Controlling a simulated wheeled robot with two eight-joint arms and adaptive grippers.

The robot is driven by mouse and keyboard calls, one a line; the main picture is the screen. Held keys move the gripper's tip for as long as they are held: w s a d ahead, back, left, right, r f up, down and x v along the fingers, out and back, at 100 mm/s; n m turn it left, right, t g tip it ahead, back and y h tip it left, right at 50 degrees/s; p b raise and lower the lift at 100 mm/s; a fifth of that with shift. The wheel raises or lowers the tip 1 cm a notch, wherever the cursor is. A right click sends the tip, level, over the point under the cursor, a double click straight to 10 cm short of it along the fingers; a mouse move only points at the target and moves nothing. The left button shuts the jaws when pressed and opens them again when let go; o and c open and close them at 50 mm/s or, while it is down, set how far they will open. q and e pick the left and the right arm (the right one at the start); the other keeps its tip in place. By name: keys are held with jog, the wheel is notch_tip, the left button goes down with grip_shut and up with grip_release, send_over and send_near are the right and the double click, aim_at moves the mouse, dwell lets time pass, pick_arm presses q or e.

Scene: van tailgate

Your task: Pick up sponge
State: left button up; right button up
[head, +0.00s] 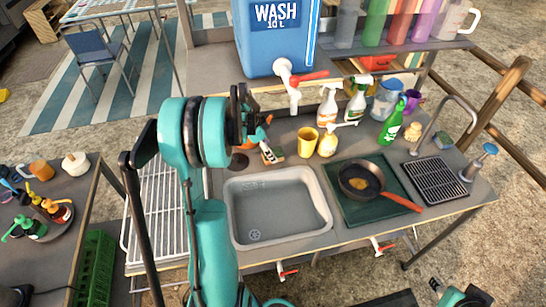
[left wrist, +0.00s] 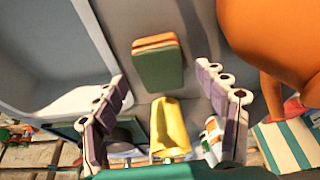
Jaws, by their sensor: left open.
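The sponge (head: 272,155), orange on one side and green on the other, lies on the counter just behind the sink's back left corner. In the left wrist view the sponge (left wrist: 158,62) shows beyond the gap between the fingers, apart from both. My left gripper (head: 246,112) is open and empty above the counter; its fingers also show in the left wrist view (left wrist: 168,92). In the head view it partly covers an orange object (head: 262,133) beside the sponge. Part of my right arm shows at the bottom right; its fingers are not clear.
A yellow cup (head: 308,141) stands right of the sponge, with spray bottles (head: 328,105) behind. The grey sink (head: 280,205) is in front. A blue water tank (head: 272,40) with a red-handled tap overhangs the back. A pan (head: 361,180) sits to the right.

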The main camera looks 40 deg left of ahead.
pick_arm(q)
jog(key=shift+x, duration=0.85)
jog(key=shift+a+f, duration=0.1)
jog(key=shift+f, duration=0.35)
jog(key=shift+r, duration=0.1)
jog(key=c, duration=0.8)
